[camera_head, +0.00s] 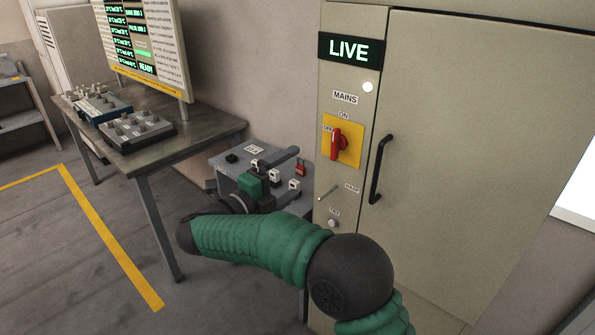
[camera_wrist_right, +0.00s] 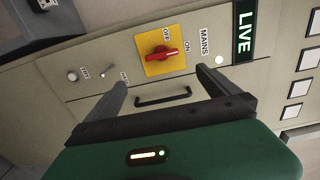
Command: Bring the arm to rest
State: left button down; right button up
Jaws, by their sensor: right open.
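My right arm, in a green ribbed sleeve, comes in from the bottom of the head view and bends left. Its gripper (camera_head: 296,168) is in front of the small bench, left of the grey cabinet (camera_head: 470,150). In the right wrist view the gripper (camera_wrist_right: 157,72) is open, with nothing between its two fingers. The cabinet front lies beyond them, apart from the fingers. The red switch handle (camera_head: 338,142) on its yellow plate points to ON; it also shows in the wrist view (camera_wrist_right: 160,54). The sign (camera_head: 349,50) reads LIVE. My left gripper is out of view.
The small bench (camera_head: 225,162) holds tagged items and a red padlock (camera_head: 300,167). A black door handle (camera_head: 381,168) sticks out from the cabinet. A table (camera_head: 190,139) with control boxes and a screen (camera_head: 145,45) stands left. Floor with yellow lines (camera_head: 110,240) is clear.

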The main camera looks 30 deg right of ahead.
jog(key=shift+d, duration=0.1)
jog(key=w+a+r+n+t+y+p, duration=0.25)
jog(key=w+a+n+t+y, duration=0.5)
jog(key=n, duration=0.55)
jog(key=s+a+f+n+y+p, duration=0.1)
jog(key=s+a+f+n+y, duration=0.15)
jog(key=f+n+y, duration=0.2)
jog(key=s+a+f+n+y+p, duration=0.1)
jog(key=s+f+n+y, duration=0.3)
jog(key=f+n, duration=0.2)
jog(key=s+d+f+n+g, duration=0.1)
jog(key=s+f+g, duration=0.3)
jog(key=s, duration=0.5)
jog(key=s+d+f+n+g+p, duration=0.1)
jog(key=s+d+f+n+g, duration=0.1)
jog(key=s, duration=0.7)
jog(key=s+d+f+n+g+p, duration=0.1)
jog(key=s+f+n+g, duration=0.4)
jog(key=s+f, duration=0.3)
jog(key=shift+s+d+f+g+y, duration=0.25)
jog(key=shift+s+f+g+y, duration=0.1)
jog(key=shift+s, duration=0.15)
